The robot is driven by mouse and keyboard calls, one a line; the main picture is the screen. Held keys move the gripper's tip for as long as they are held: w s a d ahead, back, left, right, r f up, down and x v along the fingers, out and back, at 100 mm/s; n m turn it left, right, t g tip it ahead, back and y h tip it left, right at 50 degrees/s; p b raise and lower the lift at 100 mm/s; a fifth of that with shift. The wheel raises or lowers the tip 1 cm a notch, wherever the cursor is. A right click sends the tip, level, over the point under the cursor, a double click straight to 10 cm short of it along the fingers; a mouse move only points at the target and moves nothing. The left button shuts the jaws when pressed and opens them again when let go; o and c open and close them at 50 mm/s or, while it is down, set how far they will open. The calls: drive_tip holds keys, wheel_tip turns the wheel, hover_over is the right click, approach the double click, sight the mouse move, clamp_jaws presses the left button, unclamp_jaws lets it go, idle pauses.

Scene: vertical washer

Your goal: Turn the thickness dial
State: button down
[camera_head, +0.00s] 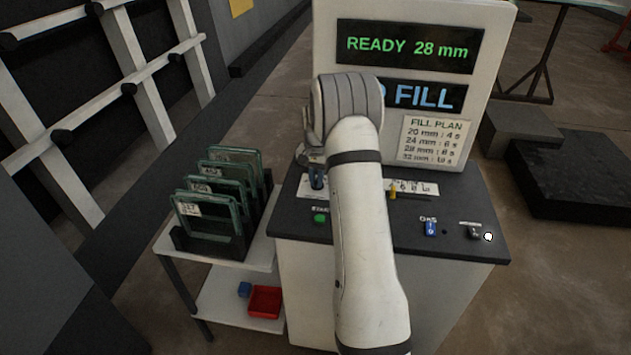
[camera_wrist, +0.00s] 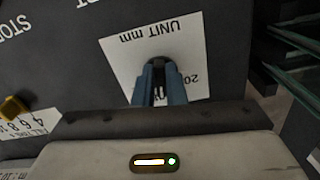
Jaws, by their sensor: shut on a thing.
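The thickness dial (camera_wrist: 158,63) is a small dark knob on a white label marked "UNIT mm". It shows upside down in the wrist view, mostly hidden between my fingers. My gripper (camera_wrist: 159,80) has its blue fingers shut on it from above. In the head view, my gripper (camera_head: 316,178) is at the back left of the dark console top (camera_head: 345,222), partly hidden by my arm. The upper display (camera_head: 408,47) reads "READY 28 mm".
A lower display (camera_head: 430,96) shows "FILL", partly covered by my arm. A fill plan sheet (camera_head: 433,140) is below it. The console also holds a green button (camera_head: 320,218), a yellow pointer (camera_head: 393,192) and a blue switch (camera_head: 430,229). Glass panels (camera_head: 215,212) stand in a rack at left.

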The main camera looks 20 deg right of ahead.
drive_tip(key=n+b, duration=0.1)
drive_tip(key=n, duration=0.1)
drive_tip(key=n+b, duration=0.1)
drive_tip(key=n, duration=0.2)
drive_tip(key=shift+d+n, duration=0.2)
drive_tip(key=shift+n, duration=0.1)
idle(0.5)
drive_tip(key=c, duration=1.5)
unclamp_jaws()
drive_tip(key=shift+s, duration=0.1)
wheel_tip(320, 180, up, 8)
drive_tip(key=shift+f+b, duration=0.1)
drive_tip(key=shift+b, duration=0.85)
